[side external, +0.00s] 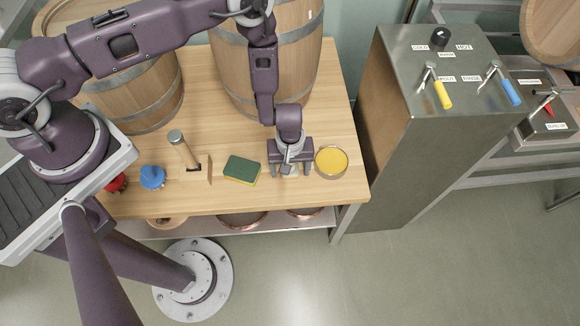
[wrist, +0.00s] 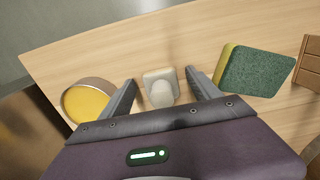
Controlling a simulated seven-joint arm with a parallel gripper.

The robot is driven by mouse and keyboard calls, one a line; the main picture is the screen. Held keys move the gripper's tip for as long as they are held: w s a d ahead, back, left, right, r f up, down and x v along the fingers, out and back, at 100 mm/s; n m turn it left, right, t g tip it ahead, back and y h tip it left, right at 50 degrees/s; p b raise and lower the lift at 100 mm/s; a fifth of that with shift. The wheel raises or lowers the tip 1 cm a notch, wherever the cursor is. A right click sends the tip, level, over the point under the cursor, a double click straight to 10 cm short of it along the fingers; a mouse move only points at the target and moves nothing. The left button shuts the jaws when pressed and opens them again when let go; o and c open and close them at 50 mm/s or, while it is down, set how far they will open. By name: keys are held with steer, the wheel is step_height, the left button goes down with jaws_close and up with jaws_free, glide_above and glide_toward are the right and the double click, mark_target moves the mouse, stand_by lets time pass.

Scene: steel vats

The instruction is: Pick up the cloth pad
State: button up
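My gripper (side external: 290,170) is low over the wooden table, near its right end. In the wrist view my gripper (wrist: 160,79) is open, with one finger on each side of a small pale object. This object, which looks like the cloth pad (wrist: 160,86), is off-white with a squarish flat part and a rounded lump on the near side. Gaps show between it and both fingers in the wrist view. In the side view it is mostly hidden under my gripper. I cannot tell the exact height of the fingertips.
A tin of yellow paste (side external: 331,161) stands close right of my gripper. A green and yellow sponge (side external: 242,170) lies close left. Farther left are a wooden-handled tool (side external: 183,149) and a blue knob-like item (side external: 152,177). Barrels (side external: 290,60) stand behind; a steel cabinet (side external: 400,160) is right.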

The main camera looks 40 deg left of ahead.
jaws_close()
step_height(320, 180, up, 9)
steer(key=shift+r, duration=0.1)
steer(key=w+d+r+m, duration=0.1)
steer(key=w+r+m, duration=0.25)
steer(key=r, duration=0.85)
steer(key=s+a+r+m, duration=0.2)
steer(key=a+r+m, duration=0.3)
steer(key=a+r, duration=0.6)
step_height(320, 180, up, 3)
steer(key=shift+s+a+f, duration=0.2)
steer(key=shift+s+a, duration=0.15)
steer(key=shift+a, duration=0.05)
